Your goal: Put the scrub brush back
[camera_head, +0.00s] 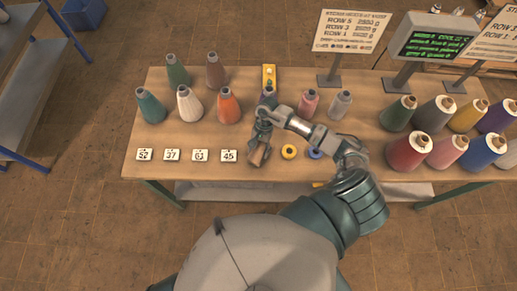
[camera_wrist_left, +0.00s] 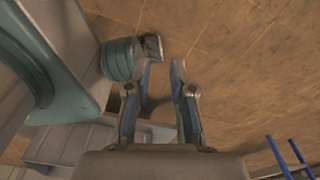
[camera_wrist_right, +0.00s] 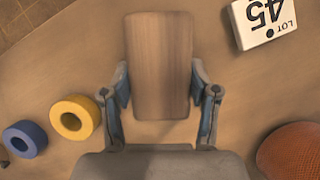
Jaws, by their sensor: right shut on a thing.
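The scrub brush (camera_head: 258,154) shows as a brown wooden block near the front edge of the table, between the number 45 card and the yellow ring. My right gripper (camera_head: 262,138) is shut on it. In the right wrist view the brush's flat wooden face (camera_wrist_right: 159,65) stands between the two fingers (camera_wrist_right: 159,95); no bristles are visible. I cannot tell whether the brush touches the table. My left gripper (camera_wrist_left: 163,75) is open and empty above the floor in the left wrist view; it is not visible in the head view.
The table (camera_head: 330,185) holds several yarn cones, such as the orange cone (camera_head: 228,106). A yellow ring (camera_head: 289,152) and a blue ring (camera_head: 315,153) lie right of the brush. The number 45 card (camera_head: 229,156) lies left. A sign (camera_head: 350,32) and a green-lit display (camera_head: 434,42) stand behind.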

